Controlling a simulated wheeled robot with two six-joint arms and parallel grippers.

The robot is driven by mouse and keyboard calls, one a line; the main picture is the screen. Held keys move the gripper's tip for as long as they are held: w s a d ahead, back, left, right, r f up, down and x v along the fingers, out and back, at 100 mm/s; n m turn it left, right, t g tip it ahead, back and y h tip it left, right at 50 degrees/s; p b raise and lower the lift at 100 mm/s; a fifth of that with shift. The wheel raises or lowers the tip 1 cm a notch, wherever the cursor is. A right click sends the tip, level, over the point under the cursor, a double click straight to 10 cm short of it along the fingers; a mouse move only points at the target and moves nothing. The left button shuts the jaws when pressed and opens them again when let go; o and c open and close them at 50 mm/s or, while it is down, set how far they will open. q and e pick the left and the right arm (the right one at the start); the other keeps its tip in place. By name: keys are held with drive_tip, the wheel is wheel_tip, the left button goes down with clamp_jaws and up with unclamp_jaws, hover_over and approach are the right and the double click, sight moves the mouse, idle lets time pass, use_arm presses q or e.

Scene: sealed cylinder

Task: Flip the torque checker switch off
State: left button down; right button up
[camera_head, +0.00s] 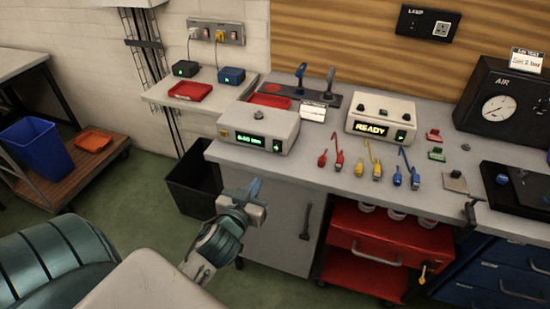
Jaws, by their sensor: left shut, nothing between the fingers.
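A beige box with a lit green display (263,141), which looks like the torque checker, stands at the left end of the workbench. It has a dark knob on top, a small yellowish control at the left of its front and a small green-lit part at the right. Which of these is the switch is too small to tell. My left gripper (254,189) is shut and empty, in front of the bench and below the box, apart from it. My right gripper is out of view.
A second box reading READY (381,117) stands further right on the grey bench (310,170). A black bin (195,178) stands on the floor left of the cabinet. A red drawer cart (385,240) is under the bench.

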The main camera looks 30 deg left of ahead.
sight(277, 153)
use_arm(q)
drive_tip(key=p+x, duration=0.4)
drive_tip(key=x, duration=0.8)
drive_tip(key=shift+w+a+r, duration=0.1)
drive_tip(key=shift+a, duration=0.05)
drive_tip(key=shift+w+a+f, duration=0.15)
drive_tip(key=shift+w+f, duration=0.1)
drive_tip(key=shift+w, duration=0.35)
drive_tip(key=shift+f, duration=0.2)
drive_tip(key=b, duration=0.3)
drive_tip(key=shift+w+f+t, duration=0.2)
drive_tip(key=shift+f+t, duration=0.05)
drive_tip(key=shift+t, duration=0.05)
drive_tip(key=shift+r+p, duration=0.4)
drive_tip(key=shift+p, duration=0.1)
